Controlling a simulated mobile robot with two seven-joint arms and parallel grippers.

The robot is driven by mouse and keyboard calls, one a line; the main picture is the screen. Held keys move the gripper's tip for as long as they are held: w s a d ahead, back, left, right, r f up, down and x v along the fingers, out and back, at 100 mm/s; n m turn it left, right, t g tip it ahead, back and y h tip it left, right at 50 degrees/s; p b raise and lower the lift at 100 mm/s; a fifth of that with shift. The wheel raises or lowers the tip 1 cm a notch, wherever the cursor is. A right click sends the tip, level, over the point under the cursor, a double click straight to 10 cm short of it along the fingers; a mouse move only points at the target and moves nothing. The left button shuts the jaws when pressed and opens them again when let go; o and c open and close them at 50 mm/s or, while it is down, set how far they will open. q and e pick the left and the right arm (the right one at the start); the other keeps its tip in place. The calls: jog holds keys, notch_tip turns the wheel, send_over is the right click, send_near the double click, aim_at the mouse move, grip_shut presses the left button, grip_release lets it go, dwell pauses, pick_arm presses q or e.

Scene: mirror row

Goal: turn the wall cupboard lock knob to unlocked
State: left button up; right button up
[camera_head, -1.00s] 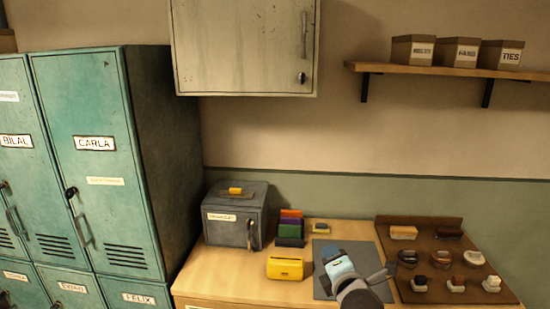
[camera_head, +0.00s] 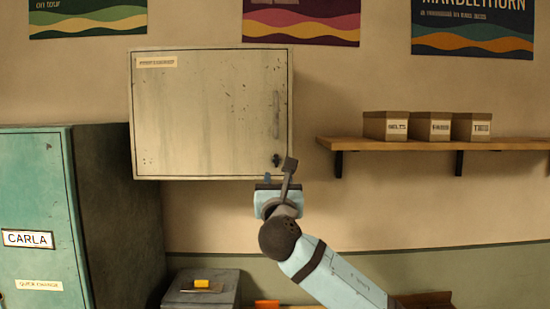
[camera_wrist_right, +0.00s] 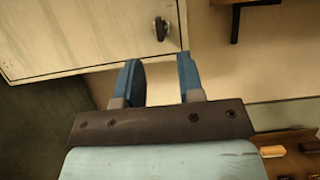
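The wall cupboard (camera_head: 200,115) hangs shut on the wall, a pale box with a vertical handle (camera_head: 276,115) near its right edge. Its dark lock knob (camera_head: 276,160) sits below the handle, near the door's lower right corner. The knob also shows in the right wrist view (camera_wrist_right: 161,28), upright on a small plate. My right gripper (camera_wrist_right: 160,75) has two blue fingers apart with nothing between them. In the head view the right gripper (camera_head: 275,180) is just below the knob, apart from it in the wrist view. My left gripper is out of view.
A wooden shelf (camera_head: 430,144) with three labelled boxes is on the wall to the right. Teal lockers (camera_head: 35,215) stand at the left. A grey metal box (camera_head: 200,290) is below the cupboard. The wall between cupboard and shelf is clear.

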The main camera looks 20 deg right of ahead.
aim_at(276, 162)
jog(key=p+x, duration=0.2)
jog(key=x, duration=0.6)
jog(key=shift+w, duration=0.1)
jog(key=shift+w+d+r, duration=0.1)
jog(key=shift+w+d, duration=0.05)
jog(key=shift+w, duration=0.4)
jog(key=c, duration=0.6)
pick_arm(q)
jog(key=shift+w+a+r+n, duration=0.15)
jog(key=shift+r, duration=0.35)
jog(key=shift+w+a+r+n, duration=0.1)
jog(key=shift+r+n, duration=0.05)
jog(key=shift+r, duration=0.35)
pick_arm(e)
grip_shut()
